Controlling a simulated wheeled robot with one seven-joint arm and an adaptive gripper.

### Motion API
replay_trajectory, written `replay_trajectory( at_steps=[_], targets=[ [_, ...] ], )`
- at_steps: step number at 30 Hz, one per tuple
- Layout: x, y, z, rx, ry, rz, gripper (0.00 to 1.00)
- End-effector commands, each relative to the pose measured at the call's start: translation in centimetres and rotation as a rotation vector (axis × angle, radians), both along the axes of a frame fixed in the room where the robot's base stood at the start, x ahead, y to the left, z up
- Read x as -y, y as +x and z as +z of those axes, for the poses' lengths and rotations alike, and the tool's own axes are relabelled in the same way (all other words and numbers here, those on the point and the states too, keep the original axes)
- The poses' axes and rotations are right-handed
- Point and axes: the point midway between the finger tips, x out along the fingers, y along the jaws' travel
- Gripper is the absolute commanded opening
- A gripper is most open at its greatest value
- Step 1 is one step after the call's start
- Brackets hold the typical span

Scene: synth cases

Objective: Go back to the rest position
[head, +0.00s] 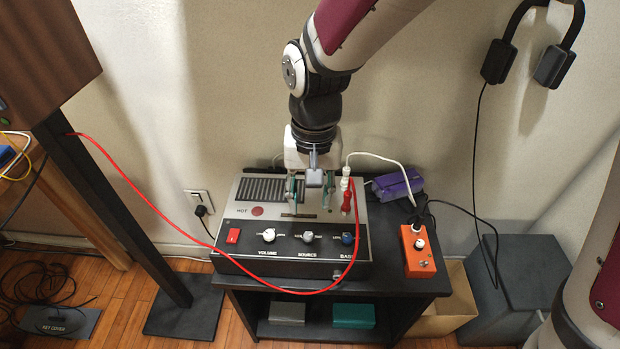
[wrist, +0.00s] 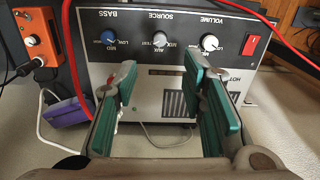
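My gripper (head: 312,192) hangs over the top of a grey and black amplifier box (head: 240,262), pointing down. In the wrist view my gripper (wrist: 168,90) shows two teal-padded fingers spread apart with nothing between them. The box front, upside down in that view, carries VOLUME, SOURCE and BASS knobs and a red switch (wrist: 251,44). I cannot tell whether the fingertips touch the box top.
The box stands on a black shelf unit (head: 400,283). A red plug (head: 347,199) and a white plug stand close right of my gripper. A red cable (head: 150,206) loops leftward. An orange pedal (head: 417,252) and purple box (head: 398,184) lie right. Headphones (head: 553,66) hang on the wall.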

Motion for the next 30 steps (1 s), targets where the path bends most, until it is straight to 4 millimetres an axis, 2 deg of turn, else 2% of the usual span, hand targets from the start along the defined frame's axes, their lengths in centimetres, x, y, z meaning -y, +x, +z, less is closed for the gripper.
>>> replay_trajectory(
  at_steps=[4, 15, 19, 23, 26, 30],
  targets=[
    [0.0, 0.0, 0.6, 0.000, 0.000, 0.000, 0.38],
    [0.0, 0.0, 0.6, 0.000, 0.000, 0.001, 0.38],
    [0.8, -0.2, 1.4, 0.005, 0.001, -0.001, 0.38],
    [3.5, -1.3, 3.9, 0.018, 0.003, -0.007, 0.38],
    [6.6, -3.1, 6.5, 0.030, 0.003, -0.013, 0.38],
    [10.7, -6.4, 9.4, 0.043, -0.002, -0.019, 0.38]
  ],
)
